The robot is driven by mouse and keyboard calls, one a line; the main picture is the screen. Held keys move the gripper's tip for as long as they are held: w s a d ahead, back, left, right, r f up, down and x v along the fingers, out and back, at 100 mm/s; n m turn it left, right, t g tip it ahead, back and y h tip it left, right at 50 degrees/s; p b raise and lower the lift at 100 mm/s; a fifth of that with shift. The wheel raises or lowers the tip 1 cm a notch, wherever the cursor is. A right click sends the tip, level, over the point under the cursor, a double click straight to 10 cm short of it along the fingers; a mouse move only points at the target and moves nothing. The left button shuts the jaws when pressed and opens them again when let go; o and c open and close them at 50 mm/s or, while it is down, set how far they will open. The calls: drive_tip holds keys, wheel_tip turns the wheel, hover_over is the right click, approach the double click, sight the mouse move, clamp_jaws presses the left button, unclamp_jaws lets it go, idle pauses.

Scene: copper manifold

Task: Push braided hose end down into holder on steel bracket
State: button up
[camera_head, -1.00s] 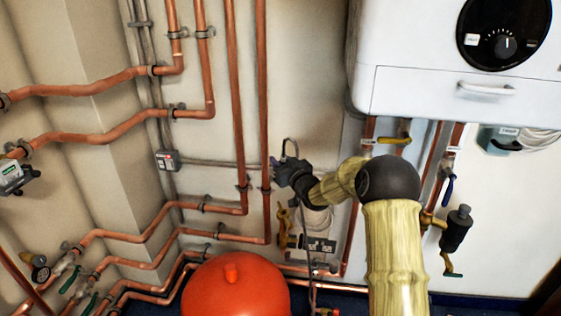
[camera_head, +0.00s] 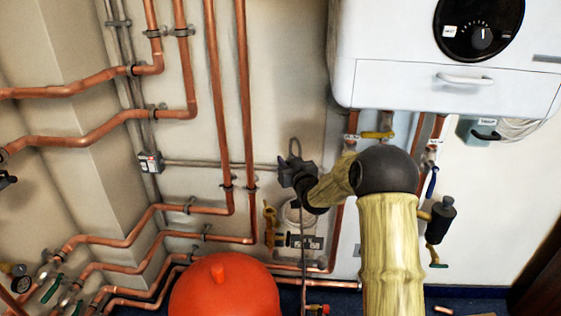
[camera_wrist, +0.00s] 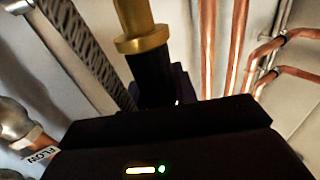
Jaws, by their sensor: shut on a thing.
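My gripper (camera_head: 288,173) is in front of the wall, left of the pipes under the white boiler. It is shut on the hose end. In the wrist view a brass fitting with a black sleeve (camera_wrist: 148,72) stands at my gripper's jaws. The fingertips are mostly hidden behind the dark gripper body. The grey braided hose (camera_wrist: 82,42) runs beside it at the left. No holder can be made out.
A red-orange tank (camera_head: 225,295) stands below left. Copper pipes (camera_head: 246,100) run along the wall at left. The white boiler (camera_head: 430,90) hangs at upper right. Brass valves (camera_head: 270,222) are close below my gripper.

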drive_tip(key=shift+s+d+m+h, duration=0.75)
drive_tip(key=shift+d+h, duration=0.45)
drive_tip(key=shift+d, duration=1.5)
wheel_tip(320, 180, down, 35)
drive_tip(key=b, duration=2.7)
drive_tip(key=shift+d+t, duration=0.15)
drive_tip(key=shift+t, duration=0.15)
drive_tip(key=shift+f, duration=0.2)
drive_tip(key=shift+f+b, duration=0.8)
drive_tip(key=shift+f, duration=0.05)
drive_tip(key=shift+s+f, duration=0.1)
drive_tip(key=shift+f, duration=0.15)
